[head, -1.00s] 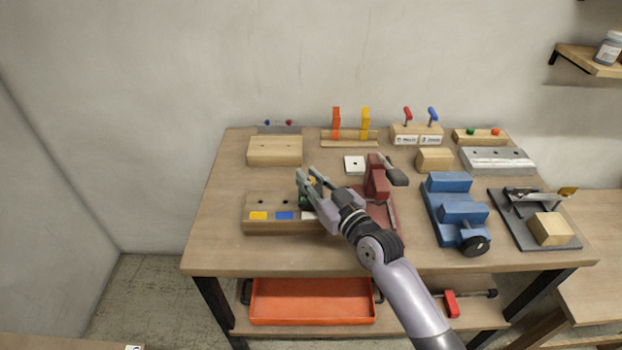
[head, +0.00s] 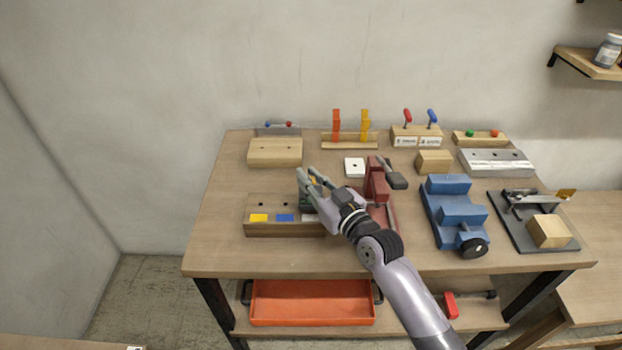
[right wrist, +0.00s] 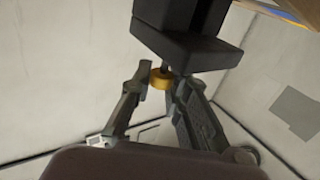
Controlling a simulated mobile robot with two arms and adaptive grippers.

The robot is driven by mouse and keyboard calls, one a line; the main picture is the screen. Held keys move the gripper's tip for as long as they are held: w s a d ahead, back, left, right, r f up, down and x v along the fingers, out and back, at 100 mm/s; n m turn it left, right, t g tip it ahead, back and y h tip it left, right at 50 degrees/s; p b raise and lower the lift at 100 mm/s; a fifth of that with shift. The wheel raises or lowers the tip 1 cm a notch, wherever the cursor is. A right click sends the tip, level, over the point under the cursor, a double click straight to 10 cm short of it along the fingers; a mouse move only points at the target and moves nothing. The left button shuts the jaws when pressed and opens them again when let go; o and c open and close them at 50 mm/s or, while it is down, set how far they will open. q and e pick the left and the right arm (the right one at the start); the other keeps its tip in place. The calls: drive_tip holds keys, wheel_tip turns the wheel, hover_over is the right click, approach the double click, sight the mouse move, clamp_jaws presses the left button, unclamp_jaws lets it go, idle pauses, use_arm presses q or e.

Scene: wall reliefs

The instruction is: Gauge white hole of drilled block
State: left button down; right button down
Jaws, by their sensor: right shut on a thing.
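The drilled block (head: 285,231) is a wooden block at the front left of the table. It has dark holes on top and yellow, blue and white labels along its front. The white label (head: 309,218) is partly covered by my right gripper (head: 308,180), which hides the hole behind it. That gripper is above the block's right end, shut on a small yellow-collared gauge (right wrist: 160,78). The collar shows between its fingers in the right wrist view, with black blocky parts beyond. I cannot tell whether the gauge touches the block. My left gripper is not in view.
A red clamp-like fixture (head: 377,182) stands just right of my gripper. A white plate with a hole (head: 354,168) lies behind. A blue vise (head: 457,215) is further right. Several racks line the back edge.

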wheel_tip(320, 180, up, 2)
drive_tip(key=shift+r+p, duration=0.2)
drive_tip(key=shift+p, duration=0.4)
drive_tip(key=shift+f, duration=0.1)
drive_tip(key=c, duration=1.5)
unclamp_jaws()
drive_tip(key=shift+s, duration=0.1)
drive_tip(key=v, duration=1.2)
drive_tip(key=shift+f, duration=0.1)
